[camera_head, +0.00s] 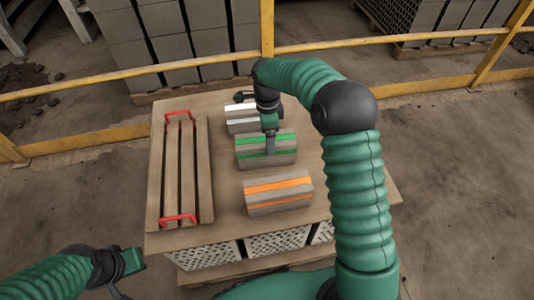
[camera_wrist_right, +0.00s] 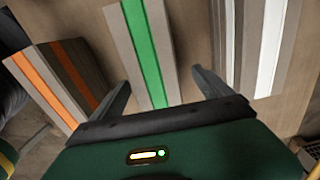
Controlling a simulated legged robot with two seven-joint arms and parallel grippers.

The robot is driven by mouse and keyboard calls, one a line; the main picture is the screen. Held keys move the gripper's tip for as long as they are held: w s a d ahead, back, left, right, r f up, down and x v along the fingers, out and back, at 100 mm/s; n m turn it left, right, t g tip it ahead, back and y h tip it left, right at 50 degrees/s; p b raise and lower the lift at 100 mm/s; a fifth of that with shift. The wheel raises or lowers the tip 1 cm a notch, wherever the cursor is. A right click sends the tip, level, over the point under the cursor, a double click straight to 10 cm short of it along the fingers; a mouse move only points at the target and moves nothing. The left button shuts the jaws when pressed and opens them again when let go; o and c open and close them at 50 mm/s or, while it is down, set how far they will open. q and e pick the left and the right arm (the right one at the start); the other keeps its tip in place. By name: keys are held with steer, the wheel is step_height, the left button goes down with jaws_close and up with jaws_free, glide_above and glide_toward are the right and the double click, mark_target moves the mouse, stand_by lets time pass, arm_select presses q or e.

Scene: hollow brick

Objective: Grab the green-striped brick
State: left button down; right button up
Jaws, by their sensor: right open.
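The green-striped brick (camera_head: 252,150) lies in the middle of the table in the head view, between a white-striped brick and an orange-striped brick. My right gripper (camera_head: 270,148) is above it, pointing down, and partly covers it. In the right wrist view the green-striped brick (camera_wrist_right: 146,50) runs up between the two open fingers of my right gripper (camera_wrist_right: 163,92). Whether the fingers reach down beside the brick I cannot tell.
The orange-striped brick (camera_head: 278,188) is nearer, the white-striped brick (camera_head: 238,112) farther. A wooden pallet-like tray (camera_head: 158,170) with red handles lies on the table's (camera_head: 228,220) left side. A yellow railing (camera_head: 190,67) runs behind. The table's right side is partly hidden by my arm.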

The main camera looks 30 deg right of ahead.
mark_target(265, 154)
steer(key=f, duration=0.1)
steer(key=a+f, duration=0.1)
steer(key=shift+a+f+b, duration=0.3)
steer(key=shift+f+b, duration=0.1)
steer(key=shift+d+f, duration=0.1)
steer(key=shift+f, duration=0.2)
steer(key=f+b, duration=0.2)
steer(key=f, duration=0.1)
steer(key=d+f+b, duration=0.1)
steer(key=f, duration=0.1)
steer(key=shift+s+d, duration=0.1)
steer(key=shift+s, duration=0.15)
steer(key=shift+f, duration=0.3)
steer(key=shift+a+r, duration=0.3)
steer(key=shift+a, duration=0.35)
steer(key=shift+c, duration=1.9)
steer(key=shift+d+f, duration=0.1)
steer(key=shift+d, duration=0.25)
steer(key=c, duration=0.7)
arm_select(q)
steer(key=f, duration=0.2)
steer(key=a+f, duration=0.1)
steer(key=f, duration=0.1)
steer(key=shift+f, duration=0.4)
arm_select(e)
steer(key=shift+w+a, duration=0.1)
jaws_close()
